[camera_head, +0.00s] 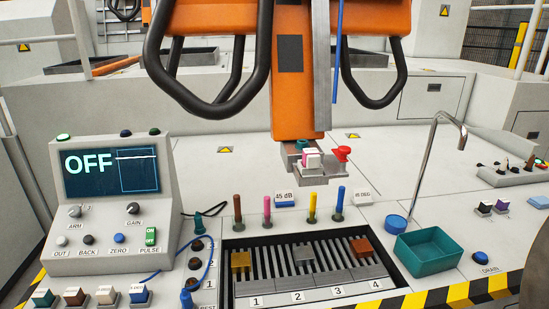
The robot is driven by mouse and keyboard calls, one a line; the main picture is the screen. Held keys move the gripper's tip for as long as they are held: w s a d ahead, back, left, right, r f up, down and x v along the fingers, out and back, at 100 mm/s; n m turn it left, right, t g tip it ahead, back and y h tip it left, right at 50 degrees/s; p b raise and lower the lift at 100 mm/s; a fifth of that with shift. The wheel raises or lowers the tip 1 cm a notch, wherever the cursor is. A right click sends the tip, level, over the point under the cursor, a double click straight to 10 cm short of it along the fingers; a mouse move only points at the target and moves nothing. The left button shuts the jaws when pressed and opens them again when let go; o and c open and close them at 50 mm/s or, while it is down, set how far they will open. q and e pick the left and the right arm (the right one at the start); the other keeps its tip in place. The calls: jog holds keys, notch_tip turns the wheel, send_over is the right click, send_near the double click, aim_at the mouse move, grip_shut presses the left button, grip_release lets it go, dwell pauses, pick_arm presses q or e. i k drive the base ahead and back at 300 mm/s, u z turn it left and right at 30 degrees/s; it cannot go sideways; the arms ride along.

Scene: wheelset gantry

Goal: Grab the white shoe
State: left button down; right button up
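A small white block with a pinkish side (311,158) sits in the grey holder at the lower end of the orange gantry arm (297,95). It looks like the white shoe, but I cannot be sure. The slotted rack (270,291) below it carries a gold block (240,261) at the left, a grey block (303,254) in the middle and a copper block (362,247) at the right. Neither of my grippers shows in this view.
A control box (112,195) with an OFF screen stands at left. Coloured pegs (312,207) stand behind the rack. A teal tray (430,252), blue cup (396,224) and bent metal pipe (437,150) are at right. Black hoops (215,108) flank the gantry arm.

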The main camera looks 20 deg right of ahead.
aim_at(315, 168)
jog(key=k, duration=1.3)
jog(key=u, duration=0.6)
jog(key=i, duration=1.95)
jog(key=z, duration=0.85)
